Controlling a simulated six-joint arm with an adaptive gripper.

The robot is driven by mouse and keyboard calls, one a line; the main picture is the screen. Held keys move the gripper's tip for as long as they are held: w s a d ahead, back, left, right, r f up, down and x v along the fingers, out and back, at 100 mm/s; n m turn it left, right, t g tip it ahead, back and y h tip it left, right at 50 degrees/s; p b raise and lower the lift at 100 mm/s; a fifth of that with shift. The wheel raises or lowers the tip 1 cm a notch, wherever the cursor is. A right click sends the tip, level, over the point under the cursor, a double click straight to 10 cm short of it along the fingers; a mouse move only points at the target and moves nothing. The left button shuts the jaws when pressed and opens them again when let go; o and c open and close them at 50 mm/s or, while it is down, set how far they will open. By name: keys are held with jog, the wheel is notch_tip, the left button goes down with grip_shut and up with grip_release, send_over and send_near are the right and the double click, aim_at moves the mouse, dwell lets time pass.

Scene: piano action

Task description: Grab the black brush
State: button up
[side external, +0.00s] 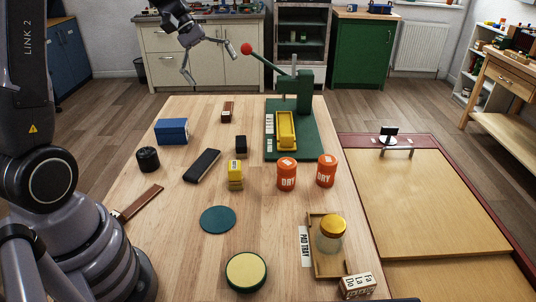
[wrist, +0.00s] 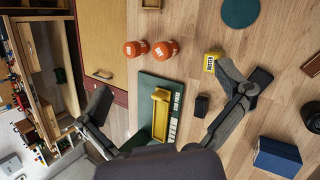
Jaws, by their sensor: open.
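A long black block (side external: 202,166), which looks like the black brush, lies flat on the left half of the wooden table. Its bristles cannot be made out. In the wrist view a dark piece, probably its end (wrist: 263,77), shows beside one finger, which hides the rest. A smaller black block (side external: 241,144) lies to its right and also shows in the wrist view (wrist: 201,106). My gripper (side external: 210,64) is open and empty, high above the table's far edge. In the wrist view its fingers (wrist: 172,92) are spread wide, with nothing between the tips.
A blue box (side external: 172,131) and a black round tin (side external: 148,159) lie left of the long block; a yellow box (side external: 235,175) lies to its right. A green press (side external: 304,90) with a red-knobbed lever (side external: 247,49) rises near my gripper. Orange jars (side external: 287,174) stand in front of it.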

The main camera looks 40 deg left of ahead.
jog(key=w+a+f+n+t+h, duration=0.25)
jog(key=w+a+f+n, duration=0.45)
jog(key=a+f, duration=0.4)
jog(key=a+f+n+t, duration=0.1)
jog(key=a+f+n, duration=0.2)
jog(key=f, duration=0.2)
jog(key=a+f+n+t, duration=0.2)
jog(key=a+f+n, duration=0.1)
jog(key=f, duration=0.3)
jog(key=w+a+f+n+t, duration=0.1)
jog(key=a+f+n+t, duration=0.1)
jog(key=f, duration=0.4)
jog(key=shift+a+f+n, duration=0.1)
jog(key=shift+a+n, duration=0.4)
jog(key=shift+a, duration=0.8)
send_near(243, 140)
jog(key=w+d+f, duration=0.2)
jog(key=w+f, duration=0.1)
jog(key=shift+w+d, duration=0.1)
jog(key=shift+w, duration=0.05)
jog(key=shift+d+x, duration=0.2)
jog(key=shift+x, duration=2.6)
jog(key=shift+r, duration=0.2)
jog(key=c, duration=1.1)
